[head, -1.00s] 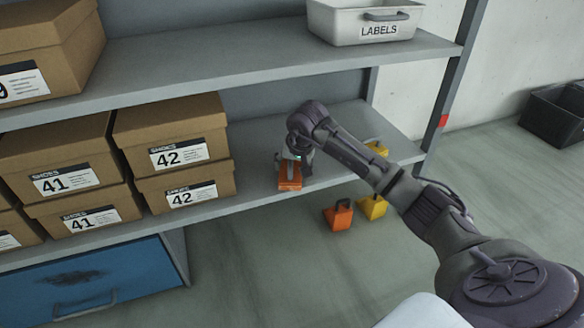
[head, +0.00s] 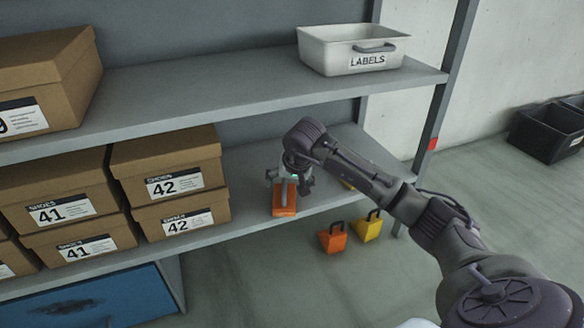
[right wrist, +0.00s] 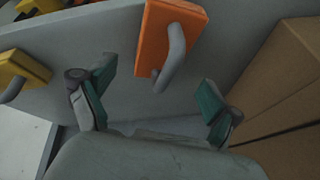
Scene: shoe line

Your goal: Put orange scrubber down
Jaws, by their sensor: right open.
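The orange scrubber (head: 285,208), an orange block with a grey handle, rests on the lower shelf (head: 250,215) near its front edge, right of the shoe boxes. My right gripper (head: 290,183) is open just above it. In the right wrist view the orange scrubber (right wrist: 158,35) lies beyond the two spread fingers (right wrist: 157,85), with its handle between them in the picture and no finger visibly closed on it. My left gripper is not in view.
Shoe boxes (head: 175,172) stand left of the scrubber. A yellow scrubber (right wrist: 22,68) is at the left in the wrist view. Orange (head: 332,238) and yellow (head: 367,228) blocks with black handles are on the floor. The upper shelf (head: 230,85) holds a LABELS bin (head: 350,50).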

